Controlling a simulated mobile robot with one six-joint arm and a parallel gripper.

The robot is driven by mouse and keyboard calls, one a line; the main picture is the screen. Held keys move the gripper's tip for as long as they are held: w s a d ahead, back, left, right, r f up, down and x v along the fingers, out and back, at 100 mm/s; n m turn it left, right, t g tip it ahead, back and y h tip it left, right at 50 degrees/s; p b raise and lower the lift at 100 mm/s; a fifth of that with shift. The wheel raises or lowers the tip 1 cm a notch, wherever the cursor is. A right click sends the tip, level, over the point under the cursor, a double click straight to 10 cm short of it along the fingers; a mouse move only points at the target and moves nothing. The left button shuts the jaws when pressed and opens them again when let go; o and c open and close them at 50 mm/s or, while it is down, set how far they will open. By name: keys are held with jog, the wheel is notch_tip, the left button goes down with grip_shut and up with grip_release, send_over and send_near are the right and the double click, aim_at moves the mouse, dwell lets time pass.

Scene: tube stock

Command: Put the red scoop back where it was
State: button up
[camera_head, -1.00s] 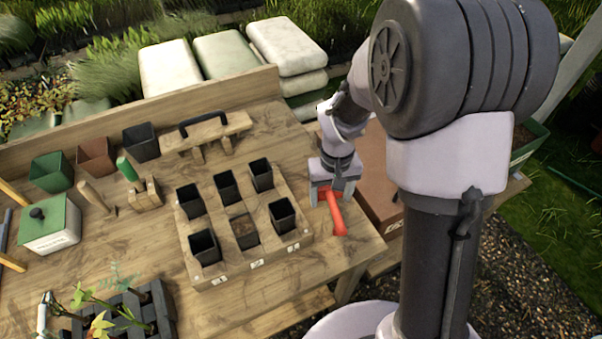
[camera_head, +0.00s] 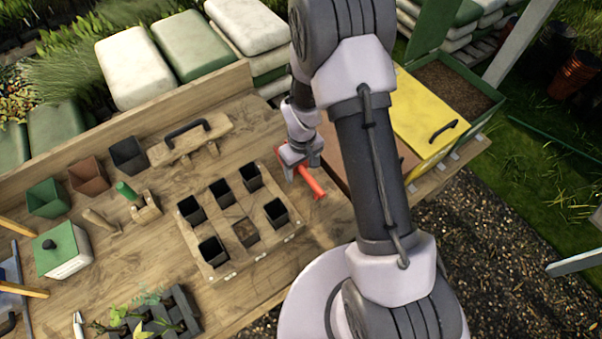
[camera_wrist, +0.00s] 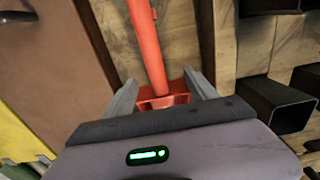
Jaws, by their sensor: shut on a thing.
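The red scoop (camera_head: 313,183) is at my gripper (camera_head: 299,168), right of the tray of black pots in the head view. In the wrist view the red scoop (camera_wrist: 150,50) lies between the two fingers of my gripper (camera_wrist: 163,92), its long handle pointing up the picture. The gripper is shut on the scoop. Part of the scoop's wide end is hidden by the gripper body. Whether the scoop touches the table cannot be told.
A wooden tray (camera_head: 215,262) holding several black square pots stands just left of the gripper. A brown board or lid (camera_head: 340,152) and a bin with a yellow lid (camera_head: 430,118) lie to the right. A wooden float with a black handle (camera_head: 190,143) sits behind. Bare tabletop shows in front.

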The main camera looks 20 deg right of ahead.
aim_at(302, 180)
jog(key=shift+f, duration=1.35)
jog(key=shift+f, duration=0.1)
jog(key=o, duration=1.9)
jog(key=shift+b, duration=0.3)
